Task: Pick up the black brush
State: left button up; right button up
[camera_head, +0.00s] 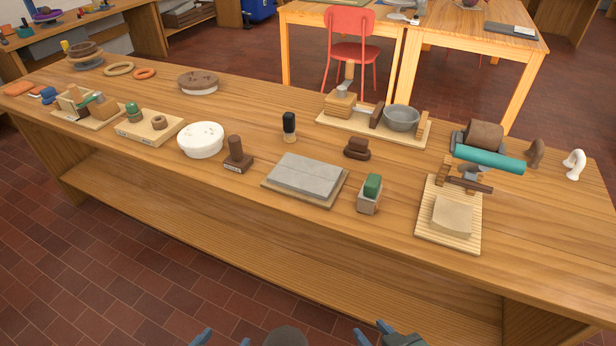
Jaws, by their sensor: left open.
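The black brush (289,123) stands upright near the middle of the long wooden table, with a black upper part and a pale lower end. It is clear of the things around it. My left gripper (223,340) shows only its blue fingertips at the bottom edge; they are apart, with nothing seen between them. My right gripper (372,332) is at the bottom edge, right of centre, its fingertips also apart and empty. Both grippers are on the near side of the table, well away from the brush. The rest of both grippers is cut off.
Bare tabletop lies just left and behind the brush.

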aim_at(287, 117)
jog(key=z, duration=0.35)
jog(key=j+z, duration=0.2)
jog(key=z, duration=0.2)
jog(key=i+j+z, duration=0.1)
jog(key=j+z, duration=0.4)
jog(key=z, duration=0.3)
jog(key=j+z, duration=0.15)
jog(key=j, duration=0.2)
jog(key=k+j+z, duration=0.15)
jog(key=j, duration=0.25)
jog(key=j+z, duration=0.1)
jog(key=j, duration=0.25)
jog(key=k, duration=0.05)
